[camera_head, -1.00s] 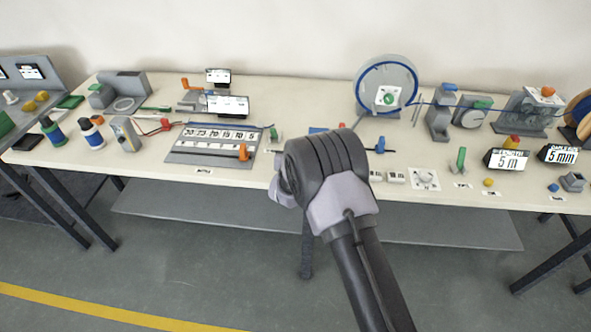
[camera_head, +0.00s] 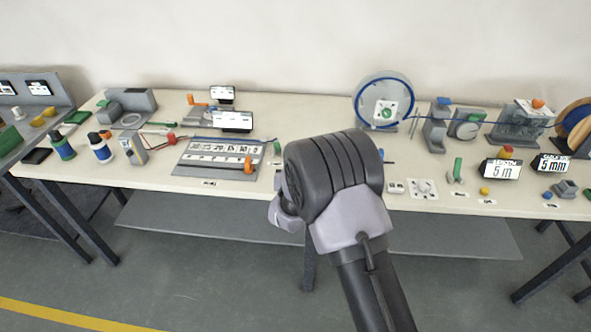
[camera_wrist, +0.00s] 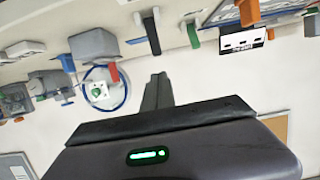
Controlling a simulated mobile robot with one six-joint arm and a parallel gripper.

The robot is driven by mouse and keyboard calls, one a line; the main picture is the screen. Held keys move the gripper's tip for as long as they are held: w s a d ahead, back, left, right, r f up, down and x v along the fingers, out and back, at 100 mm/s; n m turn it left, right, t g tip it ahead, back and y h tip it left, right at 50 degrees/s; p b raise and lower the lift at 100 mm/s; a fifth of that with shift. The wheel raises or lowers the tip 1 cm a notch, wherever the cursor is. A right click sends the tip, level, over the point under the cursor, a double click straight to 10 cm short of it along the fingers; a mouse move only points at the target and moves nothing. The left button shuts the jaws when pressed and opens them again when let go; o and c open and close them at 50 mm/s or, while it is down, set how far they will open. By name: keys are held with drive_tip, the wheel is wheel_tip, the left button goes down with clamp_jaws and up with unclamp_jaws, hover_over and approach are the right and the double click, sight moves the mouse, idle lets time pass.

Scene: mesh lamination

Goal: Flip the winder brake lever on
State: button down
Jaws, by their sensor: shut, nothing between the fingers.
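The winder looks to be the grey disc with a blue ring (camera_head: 384,98) at the back of the bench; a blue-ringed disc also shows in the wrist view (camera_wrist: 122,98). A green lever (camera_head: 457,168) stands upright at the bench's front right, and a smaller green one (camera_head: 277,148) stands left of my arm. I cannot tell which lever is the winder brake. My arm hides the gripper in the head view.
The cream bench (camera_head: 340,118) carries grey devices and a number board (camera_head: 215,158) on the left. Display boxes (camera_head: 502,168) and a wooden spool (camera_head: 575,125) stand on the right. Small white switch plates (camera_head: 422,189) line the front. My arm covers the bench's front middle.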

drive_tip(key=s+r, duration=0.2)
drive_tip(key=s, duration=0.1)
drive_tip(key=shift+s+a+r, duration=0.1)
drive_tip(key=shift+s, duration=0.15)
drive_tip(key=shift+s, duration=0.1)
drive_tip(key=s+d+r+m+g+y+b, duration=0.1)
drive_tip(key=s+d+r+g, duration=0.1)
drive_tip(key=s+d+r, duration=0.4)
drive_tip(key=s+d+r+m+g+y+b, duration=0.1)
drive_tip(key=s+r+g, duration=0.15)
drive_tip(key=r, duration=0.55)
drive_tip(key=s+d+m+g, duration=0.1)
drive_tip(key=s+d+g, duration=0.1)
drive_tip(key=s, duration=1.3)
drive_tip(key=s+d+m+g+b, duration=0.1)
drive_tip(key=s+d, duration=0.4)
drive_tip(key=s, duration=1.1)
drive_tip(key=shift+d+r+g+y, duration=0.15)
drive_tip(key=shift+r+g+y, duration=0.15)
drive_tip(key=shift+r+g, duration=0.25)
drive_tip(key=shift+s+f, duration=0.1)
